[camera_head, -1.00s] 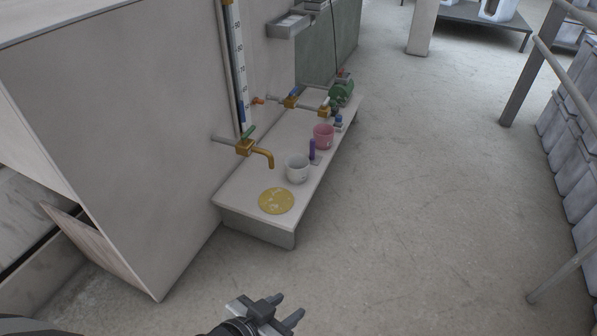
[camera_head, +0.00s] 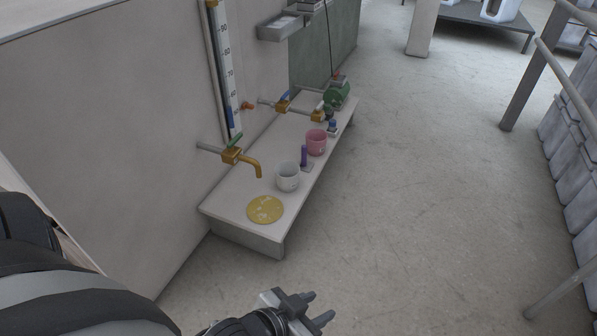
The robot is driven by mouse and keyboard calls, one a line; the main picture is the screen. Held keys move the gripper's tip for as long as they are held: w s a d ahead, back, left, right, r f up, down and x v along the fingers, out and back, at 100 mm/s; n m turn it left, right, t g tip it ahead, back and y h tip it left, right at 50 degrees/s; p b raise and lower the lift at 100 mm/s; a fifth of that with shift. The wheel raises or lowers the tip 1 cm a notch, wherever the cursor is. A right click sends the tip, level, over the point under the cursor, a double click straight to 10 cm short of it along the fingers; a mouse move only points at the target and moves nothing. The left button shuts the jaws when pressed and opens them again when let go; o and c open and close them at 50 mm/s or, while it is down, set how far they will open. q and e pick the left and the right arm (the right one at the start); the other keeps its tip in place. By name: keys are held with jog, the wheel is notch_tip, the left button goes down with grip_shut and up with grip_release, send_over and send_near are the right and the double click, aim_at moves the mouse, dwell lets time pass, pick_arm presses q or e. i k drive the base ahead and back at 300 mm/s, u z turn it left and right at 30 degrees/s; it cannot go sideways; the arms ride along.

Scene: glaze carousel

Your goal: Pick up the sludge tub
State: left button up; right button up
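Two small tubs stand on the low pale ledge (camera_head: 226,205): a whitish-grey one (camera_head: 288,178) and, behind it, a pink one (camera_head: 317,143). No label shows which is the sludge tub. A round yellow lid-like disc (camera_head: 265,210) lies flat at the ledge's near end. My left gripper (camera_head: 320,306) is at the bottom of the view, in front of the ledge and well apart from both tubs. Its two fingers are spread with nothing between them. My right gripper is out of view.
A brass tap (camera_head: 250,163) with a green handle hangs over the ledge near the grey tub. A purple upright object (camera_head: 304,155) stands between the tubs. A green pump-like device (camera_head: 337,94) is at the far end. The floor (camera_head: 430,220) to the right is clear.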

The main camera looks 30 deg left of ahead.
aim_at(286, 173)
jog(key=i, duration=2.9)
jog(key=u, duration=3.3)
jog(key=i, duration=0.5)
